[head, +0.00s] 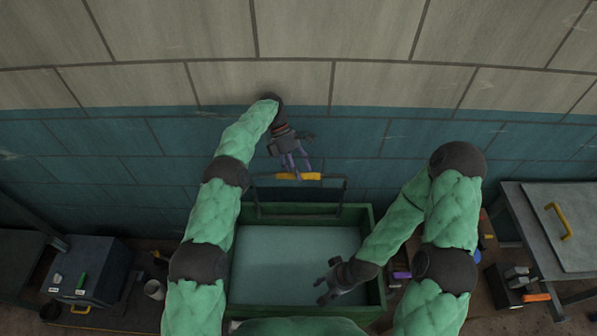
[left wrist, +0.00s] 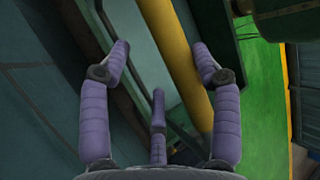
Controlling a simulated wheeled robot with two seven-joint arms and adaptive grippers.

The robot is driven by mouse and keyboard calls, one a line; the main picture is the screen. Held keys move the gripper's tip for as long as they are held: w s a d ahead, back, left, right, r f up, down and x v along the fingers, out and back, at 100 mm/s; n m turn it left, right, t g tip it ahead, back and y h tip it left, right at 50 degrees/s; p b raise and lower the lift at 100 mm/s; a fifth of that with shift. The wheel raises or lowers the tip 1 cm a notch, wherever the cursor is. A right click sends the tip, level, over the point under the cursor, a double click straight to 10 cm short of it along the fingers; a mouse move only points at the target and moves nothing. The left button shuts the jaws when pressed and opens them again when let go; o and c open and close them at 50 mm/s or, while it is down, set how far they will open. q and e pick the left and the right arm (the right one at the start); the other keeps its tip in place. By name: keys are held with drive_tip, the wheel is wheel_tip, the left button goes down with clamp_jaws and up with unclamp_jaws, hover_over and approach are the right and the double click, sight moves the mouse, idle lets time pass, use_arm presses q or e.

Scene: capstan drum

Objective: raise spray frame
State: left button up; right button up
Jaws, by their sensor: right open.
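The spray frame (head: 346,192) is a thin dark frame standing at the back of the green tank (head: 376,248). A yellow grip (head: 298,176) sits on its top bar. My left gripper (head: 294,165) is just above this grip, fingers pointing down toward it. In the left wrist view, its purple fingers (left wrist: 160,55) are spread open, and the yellow grip (left wrist: 176,55) runs lengthwise through the space between them, closer to the right finger. Whether any finger touches it I cannot tell. My right gripper (head: 324,290) is open and empty over the tank's front right part.
The tank holds a pale blue-grey surface (head: 285,265). A tiled wall (head: 420,140) rises close behind the frame. A dark box (head: 88,268) stands at the left. A grey metal table (head: 545,220) with a yellow handle is at the right.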

use_arm(q)
drive_tip(key=shift+w+a+r, duration=0.1)
drive_tip(key=shift+w+r, duration=0.05)
idle(0.4)
wheel_tip(320, 180, up, 10)
drive_tip(key=shift+s, duration=0.2)
idle(0.4)
idle(0.5)
